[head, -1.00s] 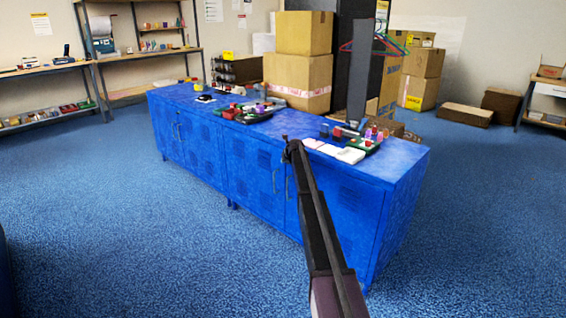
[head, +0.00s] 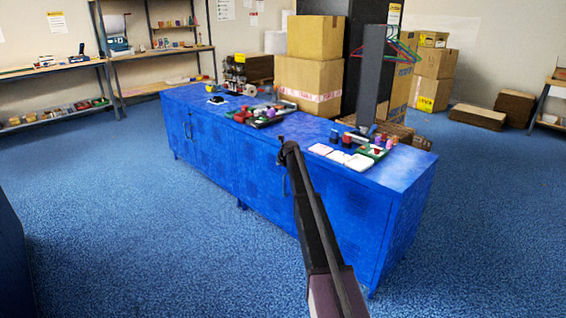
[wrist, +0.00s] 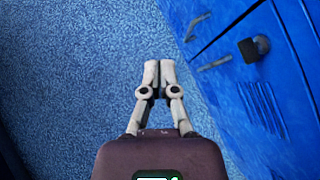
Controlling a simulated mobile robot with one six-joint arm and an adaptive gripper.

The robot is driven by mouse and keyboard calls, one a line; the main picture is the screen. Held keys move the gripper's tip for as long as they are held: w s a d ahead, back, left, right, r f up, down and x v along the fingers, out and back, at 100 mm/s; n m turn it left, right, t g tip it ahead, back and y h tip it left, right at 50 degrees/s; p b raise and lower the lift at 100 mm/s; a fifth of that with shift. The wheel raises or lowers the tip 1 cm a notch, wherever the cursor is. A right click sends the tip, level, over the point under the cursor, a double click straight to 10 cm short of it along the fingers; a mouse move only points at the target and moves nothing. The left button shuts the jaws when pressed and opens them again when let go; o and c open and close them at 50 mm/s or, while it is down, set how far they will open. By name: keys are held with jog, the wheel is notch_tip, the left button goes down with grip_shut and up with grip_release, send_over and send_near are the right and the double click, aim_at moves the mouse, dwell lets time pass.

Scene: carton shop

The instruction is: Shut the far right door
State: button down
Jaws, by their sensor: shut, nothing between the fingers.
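The long blue cabinet (head: 395,178) stands in the middle of the room with its doors facing me. Its far right door (head: 345,225) shows to the right of my arm, which hides its left part. It looks about flush with the front; I cannot tell whether a small gap is left. My gripper (head: 286,148) is shut and empty, in front of the cabinet's right half. In the wrist view its fingertips (wrist: 159,64) are together over the carpet, left of the blue doors. Two bar handles (wrist: 214,63) and a dark square fitting (wrist: 253,49) show there.
Trays of small parts (head: 262,114) and white cards (head: 340,156) lie on the cabinet top. Boxes (head: 308,85) stand behind it. Blue furniture (head: 12,260) is close at the left edge. Carpet (head: 130,230) is clear in front.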

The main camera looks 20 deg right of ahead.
jog(key=shift+s+a+r+p, duration=0.3)
jog(key=shift+a+r+p, duration=0.2)
jog(key=shift+a+r, duration=0.3)
jog(key=s+a+f+n+g, duration=0.25)
jog(key=s+a+n, duration=0.35)
jog(key=s+n, duration=1)
jog(key=s+a+f+n+g, duration=0.1)
jog(key=s+a+n+g, duration=0.5)
jog(key=s, duration=1.9)
jog(key=s+a+f+n+g, duration=0.15)
jog(key=s+a+n, duration=0.55)
jog(key=s+n, duration=0.95)
jog(key=s+r+m+t+p, duration=0.1)
jog(key=s+r+m+p, duration=0.2)
jog(key=r+p, duration=2.1)
jog(key=shift+a+r+p, duration=0.15)
jog(key=shift+a+p, duration=0.05)
jog(key=shift+p, duration=0.2)
